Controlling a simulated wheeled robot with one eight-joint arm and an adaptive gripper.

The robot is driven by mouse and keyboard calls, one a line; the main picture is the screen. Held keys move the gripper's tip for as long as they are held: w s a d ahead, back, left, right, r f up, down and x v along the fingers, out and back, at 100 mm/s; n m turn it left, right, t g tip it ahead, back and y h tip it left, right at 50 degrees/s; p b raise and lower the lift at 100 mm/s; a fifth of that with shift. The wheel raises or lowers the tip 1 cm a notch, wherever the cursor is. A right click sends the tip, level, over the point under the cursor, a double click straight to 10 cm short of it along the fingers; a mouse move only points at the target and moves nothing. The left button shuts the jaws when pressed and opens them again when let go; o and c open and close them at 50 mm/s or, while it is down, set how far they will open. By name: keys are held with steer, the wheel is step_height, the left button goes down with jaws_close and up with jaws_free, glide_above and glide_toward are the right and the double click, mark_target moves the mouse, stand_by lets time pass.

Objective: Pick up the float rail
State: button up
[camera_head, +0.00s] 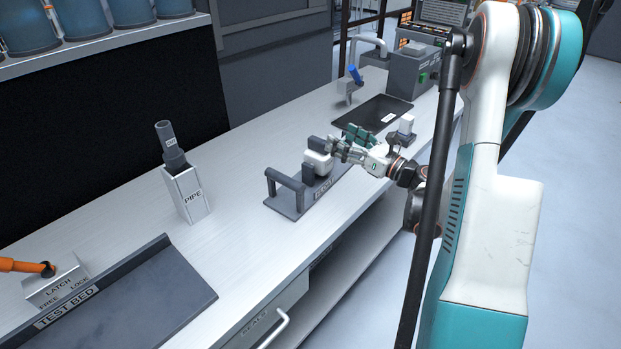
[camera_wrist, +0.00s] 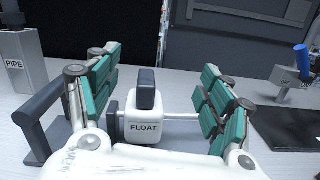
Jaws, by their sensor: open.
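The float rail is a white block (camera_head: 318,163) with a dark grey knob on top. In the wrist view the block (camera_wrist: 145,126) is labelled FLOAT and has a light horizontal rod at its sides. It sits at a dark grey stand (camera_head: 290,205) with a bar-shaped handle at its left end. My gripper (camera_head: 345,146) is at the right side of the block in the head view. In the wrist view my gripper (camera_wrist: 160,70) is open, with its teal-padded fingers on either side of the block and a gap to each. Contact is not visible.
A PIPE holder (camera_head: 187,194) stands to the left on the bench. A dark recessed tray (camera_head: 372,112) and a grey machine (camera_head: 408,70) lie behind. Bench between holder and stand is clear.

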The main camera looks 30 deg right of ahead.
step_height(320, 180, down, 5)
steer(key=s+n+g, duration=0.1)
steer(key=s+n, duration=0.1)
steer(key=shift+y, duration=0.3)
steer(key=x, duration=0.7)
steer(key=shift+w+a+f+p, duration=0.1)
steer(key=shift+p, duration=0.2)
steer(key=b+x, duration=0.2)
steer(key=x, duration=0.4)
steer(key=shift+a+r, duration=0.2)
steer(key=shift+r, duration=0.1)
jaws_close()
